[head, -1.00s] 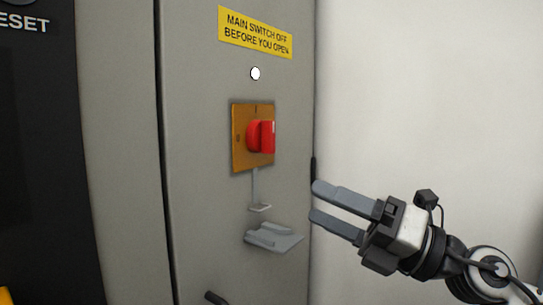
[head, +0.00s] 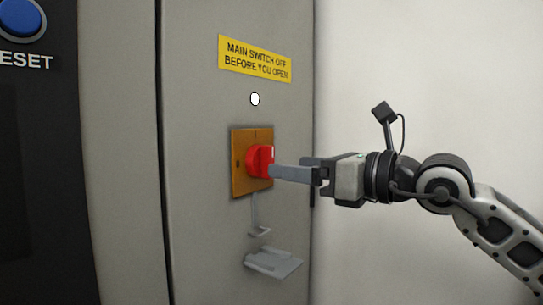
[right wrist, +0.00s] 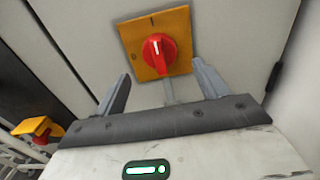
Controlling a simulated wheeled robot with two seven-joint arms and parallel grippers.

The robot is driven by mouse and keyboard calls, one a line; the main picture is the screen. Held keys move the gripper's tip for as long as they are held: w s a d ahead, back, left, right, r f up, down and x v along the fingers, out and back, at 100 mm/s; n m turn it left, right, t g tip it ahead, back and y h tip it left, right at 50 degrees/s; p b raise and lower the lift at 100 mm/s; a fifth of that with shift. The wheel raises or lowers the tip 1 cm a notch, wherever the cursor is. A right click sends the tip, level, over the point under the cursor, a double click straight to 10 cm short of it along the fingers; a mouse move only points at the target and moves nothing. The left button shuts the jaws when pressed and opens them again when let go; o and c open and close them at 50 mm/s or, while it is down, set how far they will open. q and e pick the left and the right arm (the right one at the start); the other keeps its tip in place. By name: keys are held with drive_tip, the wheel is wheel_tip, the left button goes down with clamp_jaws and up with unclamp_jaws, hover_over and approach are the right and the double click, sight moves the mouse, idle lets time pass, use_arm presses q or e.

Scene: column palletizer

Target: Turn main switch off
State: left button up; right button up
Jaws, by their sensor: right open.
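The main switch is a red rotary knob (head: 260,161) on an orange square plate (head: 239,178), fixed to the grey cabinet door under a yellow label reading MAIN SWITCH OFF BEFORE YOU OPEN (head: 255,59). In the right wrist view the red knob (right wrist: 159,56) has a white mark at its upper part, close to the I on the plate (right wrist: 181,24). My right gripper (head: 272,172) points at the knob from the right. In the right wrist view my right gripper (right wrist: 160,82) is open, its fingers to either side below the knob, apparently not gripping it. My left gripper is not in view.
A bracket with a small grey shelf (head: 273,263) sticks out below the switch. A blue RESET button (head: 20,20) is on a dark panel at the left. A pale bare wall (head: 430,70) lies right of the cabinet.

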sight(264, 162)
drive_tip(key=p+x, duration=0.1)
drive_tip(key=x, duration=0.5)
drive_tip(key=shift+d, duration=0.1)
drive_tip(key=c, duration=1)
